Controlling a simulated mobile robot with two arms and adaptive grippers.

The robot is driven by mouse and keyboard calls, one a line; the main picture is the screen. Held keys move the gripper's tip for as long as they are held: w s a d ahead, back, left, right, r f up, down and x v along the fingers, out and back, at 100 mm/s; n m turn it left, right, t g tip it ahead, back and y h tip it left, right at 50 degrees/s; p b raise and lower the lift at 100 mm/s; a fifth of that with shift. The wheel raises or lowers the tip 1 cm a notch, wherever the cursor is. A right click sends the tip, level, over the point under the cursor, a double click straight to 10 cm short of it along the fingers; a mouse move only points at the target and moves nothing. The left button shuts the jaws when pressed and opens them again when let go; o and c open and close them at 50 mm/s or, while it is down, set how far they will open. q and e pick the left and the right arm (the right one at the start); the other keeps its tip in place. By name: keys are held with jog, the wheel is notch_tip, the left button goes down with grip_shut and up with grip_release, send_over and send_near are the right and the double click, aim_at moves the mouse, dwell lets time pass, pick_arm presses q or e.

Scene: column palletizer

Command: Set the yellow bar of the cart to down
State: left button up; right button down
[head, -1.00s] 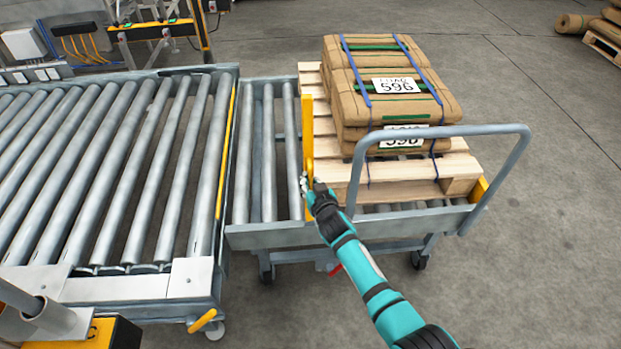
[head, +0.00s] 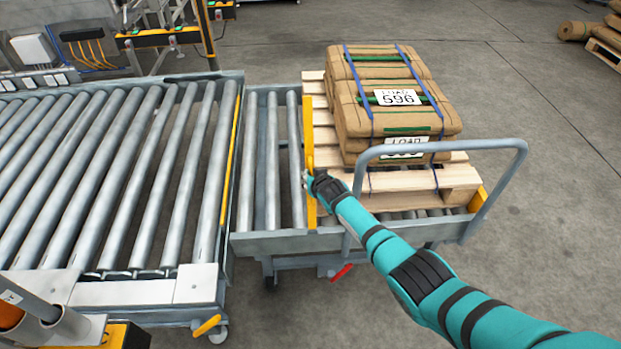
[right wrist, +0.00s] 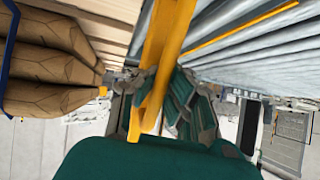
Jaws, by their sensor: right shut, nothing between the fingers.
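The cart (head: 340,235) stands at the end of the roller conveyor and carries a loaded pallet. Its yellow bar (head: 309,125) rises upright along the pallet's left side. My right gripper (head: 306,182) is at the lower part of the bar, its arm reaching in from the lower right. In the right wrist view the yellow bar (right wrist: 165,60) runs close between or across the fingers (right wrist: 160,95). The gripper is shut with nothing held; contact with the bar is unclear. My left gripper is out of view.
Strapped brown sacks (head: 390,95) lie on the wooden pallet (head: 455,180). The cart's grey handle (head: 505,143) loops up at its near right. The conveyor (head: 130,180) is at left, with a narrow gap to the cart.

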jog(key=c, duration=2)
grip_release()
jog(key=shift+w+d+r, duration=0.15)
jog(key=shift+w+r, duration=0.05)
jog(key=o, duration=0.7)
jog(key=shift+s, duration=0.15)
jog(key=shift+c, duration=0.2)
jog(key=shift+f, duration=0.15)
jog(key=shift+s, duration=0.1)
jog(key=v, duration=1.2)
